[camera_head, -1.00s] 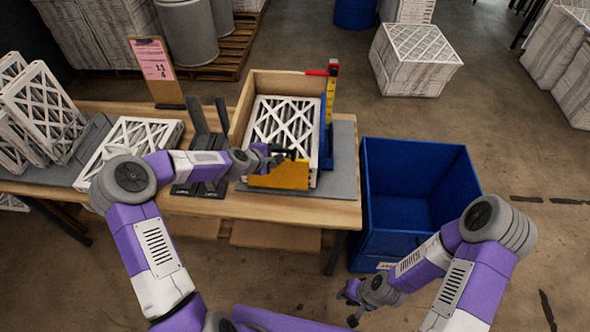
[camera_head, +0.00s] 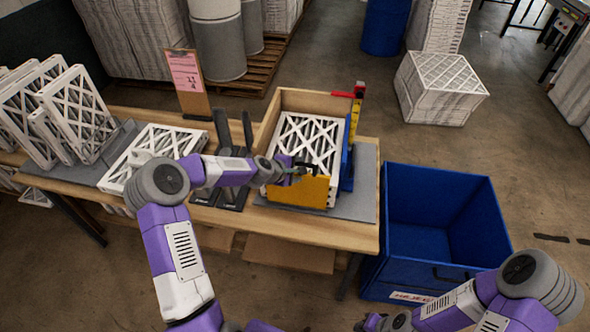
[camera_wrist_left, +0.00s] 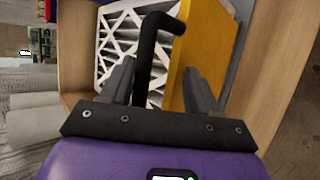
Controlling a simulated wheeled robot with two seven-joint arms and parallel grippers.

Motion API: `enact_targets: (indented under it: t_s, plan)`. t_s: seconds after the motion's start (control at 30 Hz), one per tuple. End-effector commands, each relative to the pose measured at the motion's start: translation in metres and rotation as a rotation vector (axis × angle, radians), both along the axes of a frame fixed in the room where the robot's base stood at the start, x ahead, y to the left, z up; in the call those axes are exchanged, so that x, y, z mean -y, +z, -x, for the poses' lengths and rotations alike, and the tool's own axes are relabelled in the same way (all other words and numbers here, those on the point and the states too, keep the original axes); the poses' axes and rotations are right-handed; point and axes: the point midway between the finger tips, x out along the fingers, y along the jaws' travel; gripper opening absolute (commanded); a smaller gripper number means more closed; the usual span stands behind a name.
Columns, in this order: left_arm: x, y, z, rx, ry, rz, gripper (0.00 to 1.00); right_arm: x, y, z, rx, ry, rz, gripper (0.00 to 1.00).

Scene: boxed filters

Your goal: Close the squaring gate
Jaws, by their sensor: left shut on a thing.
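The squaring gate is a yellow plate (camera_head: 300,190) at the front of an open wooden box (camera_head: 313,99). White lattice-faced filters (camera_head: 306,137) lie stacked in the box behind it. In the left wrist view the gate (camera_wrist_left: 212,50) carries a bent black handle (camera_wrist_left: 150,45). My left gripper (camera_head: 297,170) is at the gate's top edge. Its fingers in the left wrist view (camera_wrist_left: 160,78) stand on either side of the handle and are shut on it. My right gripper (camera_head: 373,323) is low at the bottom edge, partly cut off, away from the box.
A blue bin (camera_head: 438,270) is right of the table (camera_head: 240,222). Black uprights (camera_head: 222,130), a clipboard (camera_head: 186,75) and more filters (camera_head: 75,110) are to the left.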

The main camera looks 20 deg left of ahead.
Motion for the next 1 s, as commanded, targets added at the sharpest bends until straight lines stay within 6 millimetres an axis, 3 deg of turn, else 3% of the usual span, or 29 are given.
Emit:
enact_targets:
  t_s: [0.03, 0.33, 0.7, 1.0]
  plan:
    - [-0.006, 0.004, -0.007, 0.024, 0.017, -0.014, 0.42, 0.0, -0.001, 0.0, 0.0, 0.0, 0.0, 0.27]
    - [-0.007, 0.009, -0.003, 0.028, 0.014, -0.018, 0.42, 0.0, -0.002, 0.0, 0.0, 0.0, 0.0, 0.27]
    - [-0.02, 0.042, 0.049, 0.023, 0.011, -0.012, 0.42, 0.0, -0.01, 0.0, 0.0, 0.0, 0.0, 0.27]
    - [-0.019, 0.053, 0.069, 0.016, 0.002, -0.003, 0.42, 0.0, -0.012, 0.0, 0.0, 0.0, 0.0, 0.27]
